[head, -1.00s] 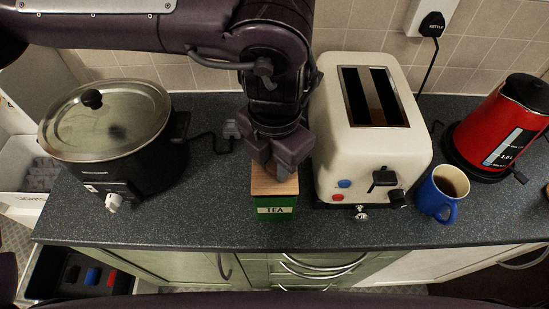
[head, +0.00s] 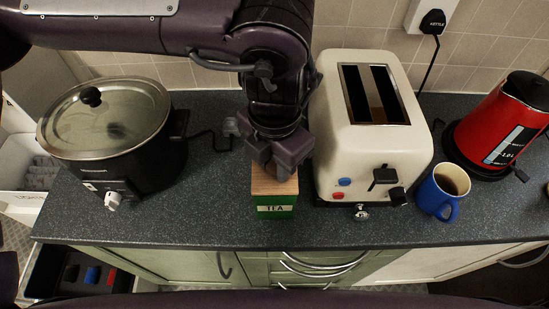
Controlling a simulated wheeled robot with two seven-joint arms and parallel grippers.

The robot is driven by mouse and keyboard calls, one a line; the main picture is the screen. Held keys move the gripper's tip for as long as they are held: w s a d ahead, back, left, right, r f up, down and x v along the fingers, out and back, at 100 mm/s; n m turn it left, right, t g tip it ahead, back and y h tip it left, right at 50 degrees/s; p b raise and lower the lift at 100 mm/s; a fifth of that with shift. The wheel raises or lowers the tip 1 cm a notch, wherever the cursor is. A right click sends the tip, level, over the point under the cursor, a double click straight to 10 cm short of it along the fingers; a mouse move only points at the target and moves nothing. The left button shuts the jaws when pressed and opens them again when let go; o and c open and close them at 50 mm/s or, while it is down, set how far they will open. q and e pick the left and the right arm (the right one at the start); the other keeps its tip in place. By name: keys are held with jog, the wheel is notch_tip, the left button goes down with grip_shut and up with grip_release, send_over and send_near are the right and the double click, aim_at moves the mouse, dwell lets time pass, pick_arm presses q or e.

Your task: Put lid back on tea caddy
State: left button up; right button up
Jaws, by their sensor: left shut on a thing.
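The green tea caddy (head: 276,208) with a TEA label stands upright on the counter, left of the toaster. Its wooden lid (head: 273,186) is on top of the caddy, apparently flush with its rim. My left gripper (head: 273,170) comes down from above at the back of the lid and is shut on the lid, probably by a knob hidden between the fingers. The caddy's back edge is hidden by the gripper. My right gripper is not in view.
A cream toaster (head: 372,150) stands close on the right of the gripper. A black slow cooker (head: 150,165) is at the left. A blue mug (head: 436,203) and a red kettle (head: 491,130) are at the right. The counter (head: 190,222) is clear in front and left of the caddy.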

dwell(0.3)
pick_arm(q)
jog(key=o, duration=1)
jog(key=shift+o, duration=0.6)
jog(key=o, duration=0.4)
jog(key=shift+r, duration=0.1)
jog(key=shift+r+p, duration=3.2)
jog(key=shift+r, duration=0.25)
grip_shut()
